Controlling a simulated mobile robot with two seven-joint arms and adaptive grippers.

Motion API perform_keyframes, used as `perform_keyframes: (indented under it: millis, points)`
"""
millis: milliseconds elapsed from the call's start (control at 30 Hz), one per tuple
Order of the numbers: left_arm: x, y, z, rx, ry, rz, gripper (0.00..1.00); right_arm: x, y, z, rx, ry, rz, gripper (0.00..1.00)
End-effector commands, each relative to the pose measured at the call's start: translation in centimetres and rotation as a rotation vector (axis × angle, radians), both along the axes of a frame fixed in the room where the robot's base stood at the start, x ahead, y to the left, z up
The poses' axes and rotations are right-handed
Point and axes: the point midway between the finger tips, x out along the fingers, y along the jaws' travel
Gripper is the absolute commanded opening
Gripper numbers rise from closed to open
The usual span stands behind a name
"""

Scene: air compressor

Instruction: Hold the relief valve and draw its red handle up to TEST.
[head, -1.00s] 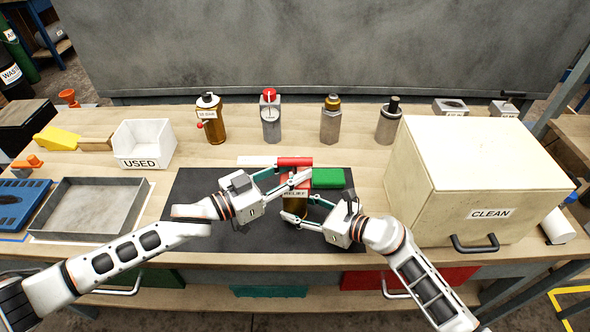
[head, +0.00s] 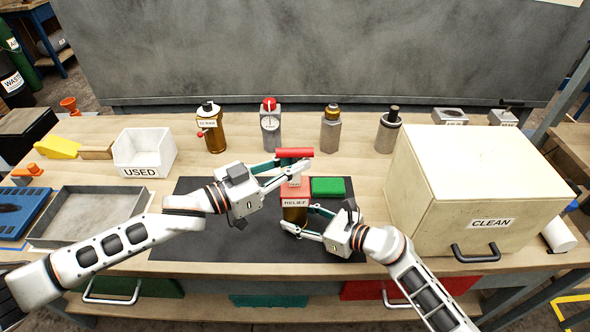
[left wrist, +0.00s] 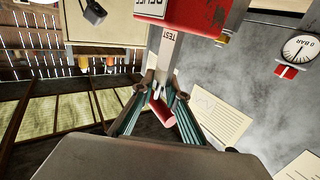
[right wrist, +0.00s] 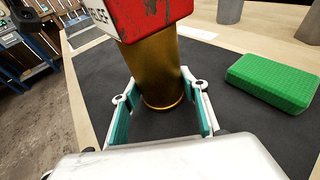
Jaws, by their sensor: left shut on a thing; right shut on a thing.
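The relief valve has a red head (head: 295,188) labelled RELIEF on a brass body (right wrist: 155,75) and stands upright on the dark mat (head: 190,245). Its red bar handle (head: 294,152) is above the head, apart from it. The left wrist view shows the handle (left wrist: 162,112) and a pale stem (left wrist: 168,50) marked TEST between it and the red head (left wrist: 200,12). My left gripper (head: 297,167) is shut on the handle. My right gripper (head: 296,222) is shut around the lower brass body, whose front is partly covered by its fingers.
A green block (head: 328,187) lies right of the valve. A CLEAN box (head: 470,185) stands at right, a white USED bin (head: 144,152) and a grey tray (head: 88,215) at left.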

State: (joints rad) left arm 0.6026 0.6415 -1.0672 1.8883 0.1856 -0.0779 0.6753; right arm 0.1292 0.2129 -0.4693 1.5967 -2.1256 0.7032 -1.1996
Motion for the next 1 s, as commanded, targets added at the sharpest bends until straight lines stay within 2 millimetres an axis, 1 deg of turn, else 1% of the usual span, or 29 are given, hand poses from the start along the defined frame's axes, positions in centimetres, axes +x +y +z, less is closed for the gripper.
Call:
perform_keyframes:
  millis: [167, 200, 233, 533, 667, 767, 1000]
  points:
    - [0.0, 0.0, 0.1, -0.001, -0.002, 0.0, 0.0, 0.0, 0.0, -0.1, -0.002, 0.001, 0.0, 0.26]
    - [0.0, 0.0, 0.1, -0.001, -0.002, 0.0, 0.22, 0.0, 0.0, -0.1, -0.002, 0.001, 0.0, 0.26]
    - [0.0, 0.0, 0.1, -0.001, -0.002, 0.0, 0.24, 0.0, 0.0, -0.1, -0.002, 0.001, 0.0, 0.26]
    - [0.0, 0.0, 0.0, 0.001, -0.001, 0.0, 0.24, 0.0, 0.0, -0.1, -0.001, 0.001, 0.0, 0.26]
    - [-0.4, 0.6, -0.2, 0.002, 0.001, 0.001, 0.24, 0.0, 0.0, -0.1, -0.001, 0.001, 0.0, 0.26]
    - [-1.1, 1.8, -0.2, 0.002, 0.002, 0.002, 0.24, 0.0, 0.0, -0.1, -0.001, 0.001, 0.0, 0.26]
    - [-3.9, 5.9, -0.2, 0.003, 0.002, 0.002, 0.24, 0.0, 0.0, -0.1, -0.001, 0.001, 0.001, 0.26]
